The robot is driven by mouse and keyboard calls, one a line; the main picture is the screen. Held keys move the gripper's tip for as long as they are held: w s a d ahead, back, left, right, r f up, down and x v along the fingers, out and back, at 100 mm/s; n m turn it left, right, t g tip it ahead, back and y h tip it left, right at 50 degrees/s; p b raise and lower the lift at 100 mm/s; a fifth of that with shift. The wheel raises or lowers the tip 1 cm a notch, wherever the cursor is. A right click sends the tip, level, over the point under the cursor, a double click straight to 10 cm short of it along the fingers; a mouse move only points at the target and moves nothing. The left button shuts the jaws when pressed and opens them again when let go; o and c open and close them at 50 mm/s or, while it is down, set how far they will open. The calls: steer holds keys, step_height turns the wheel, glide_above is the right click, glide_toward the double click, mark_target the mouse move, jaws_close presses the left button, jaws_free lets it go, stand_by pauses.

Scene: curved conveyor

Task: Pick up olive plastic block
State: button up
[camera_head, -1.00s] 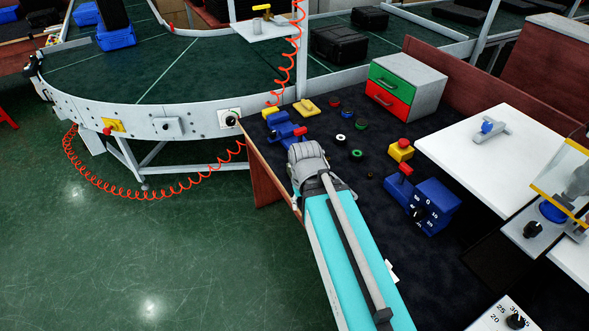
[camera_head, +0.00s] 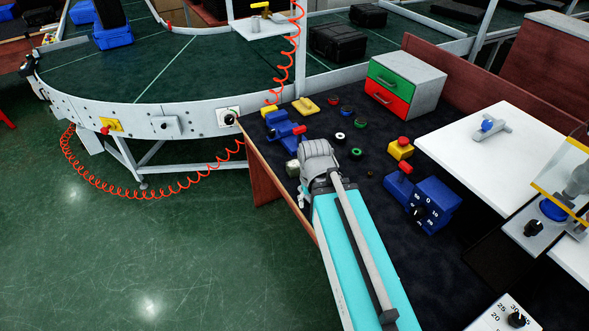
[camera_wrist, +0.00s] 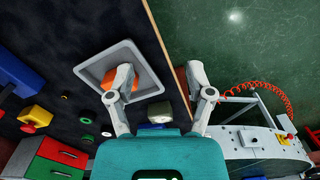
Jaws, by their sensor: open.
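A small olive block (camera_head: 292,168) rests on the dark table mat, just left of my wrist in the head view. In the wrist view the olive block (camera_wrist: 159,111) shows between the two fingers, nearer their bases than their tips in the picture, with no finger seen touching it. My gripper (camera_wrist: 160,78) is open and empty, fingers spread wide. In the head view my arm hides most of the gripper.
A grey tray (camera_wrist: 88,78) holding an orange item lies by the left finger in the wrist view. A blue device (camera_head: 282,131) stands behind the block. The table's edge is close on the left. A yellow-based red button (camera_head: 401,149) and several rings lie right.

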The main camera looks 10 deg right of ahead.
steer(key=shift+o, duration=1)
steer(key=shift+w+f, duration=0.15)
steer(key=shift+f, duration=0.05)
steer(key=shift+o, duration=0.3)
steer(key=w+f+m+h+b, duration=0.3)
steer(key=w+f+b, duration=0.2)
steer(key=w+b, duration=0.1)
steer(key=shift+w+d+m+h, duration=0.3)
steer(key=shift+w+m, duration=0.1)
steer(key=shift+w, duration=0.15)
steer(key=m+t+h+b, duration=0.3)
steer(key=m+h+b, duration=0.6)
steer(key=m+b, duration=0.3)
glide_toward(294, 166)
steer(key=s+a+n+b, duration=0.1)
steer(key=shift+w+a+r+m+h+b, duration=0.15)
steer(key=shift+a+b, duration=0.05)
steer(key=shift+a, duration=0.2)
steer(key=shift+w+a+r+m+h+b, duration=0.1)
steer(key=shift+w+a+m+h+b, duration=0.1)
steer(key=shift+a, duration=0.15)
steer(key=b+x, duration=0.3)
steer(key=x, duration=0.4)
steer(key=shift+d+f, duration=0.2)
steer(key=shift+f, duration=0.05)
steer(key=shift+w+d+f, duration=0.1)
steer(key=shift+w+d, duration=0.1)
steer(key=shift+d, duration=0.35)
